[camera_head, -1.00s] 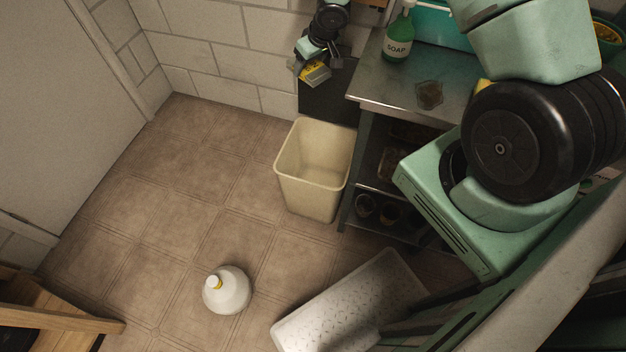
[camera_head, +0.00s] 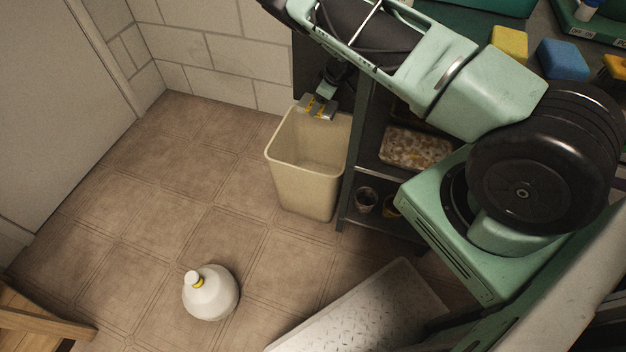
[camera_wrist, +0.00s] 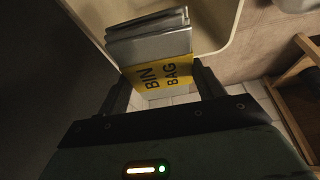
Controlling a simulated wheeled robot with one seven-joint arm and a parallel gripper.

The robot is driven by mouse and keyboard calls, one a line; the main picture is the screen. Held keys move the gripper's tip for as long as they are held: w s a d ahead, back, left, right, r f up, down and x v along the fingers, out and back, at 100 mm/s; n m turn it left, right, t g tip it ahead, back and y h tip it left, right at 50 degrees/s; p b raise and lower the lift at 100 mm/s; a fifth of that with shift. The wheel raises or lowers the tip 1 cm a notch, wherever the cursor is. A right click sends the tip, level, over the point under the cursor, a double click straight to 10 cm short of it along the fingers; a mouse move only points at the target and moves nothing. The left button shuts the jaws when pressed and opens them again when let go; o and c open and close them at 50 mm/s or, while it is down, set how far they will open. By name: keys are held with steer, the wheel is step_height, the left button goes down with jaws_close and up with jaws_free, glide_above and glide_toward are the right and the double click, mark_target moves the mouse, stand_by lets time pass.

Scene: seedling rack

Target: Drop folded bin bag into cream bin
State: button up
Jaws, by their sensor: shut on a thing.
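The cream bin (camera_head: 309,185) stands on the floor beside the dark shelf unit, with its open top facing up. The folded bin bag (camera_head: 316,107) is a grey packet with a yellow band, at the bin's back rim in the head view. My gripper (camera_head: 325,92) is shut on it and comes from behind the rim. In the wrist view the bag (camera_wrist: 150,48) sits between the fingers of my gripper (camera_wrist: 163,88), its band reading "BIN BAG". The bin's rim (camera_wrist: 232,42) shows just beyond the bag. I cannot tell whether bag and rim touch.
A white bottle (camera_head: 210,293) stands on the open floor at the front. A metal treadplate step (camera_head: 365,310) lies right of it. The shelf unit (camera_head: 357,175) stands close to the bin's right side. A wooden piece (camera_head: 40,322) is at lower left.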

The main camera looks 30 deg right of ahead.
steer(key=shift+s+f, duration=0.45)
steer(key=shift+f, duration=0.05)
steer(key=shift+s+f+b, duration=0.25)
steer(key=shift+f+b, duration=0.1)
step_height(320, 180, down, 5)
steer(key=b, duration=0.5)
steer(key=shift+f+b, duration=0.2)
steer(key=shift+b, duration=0.1)
steer(key=o, duration=1)
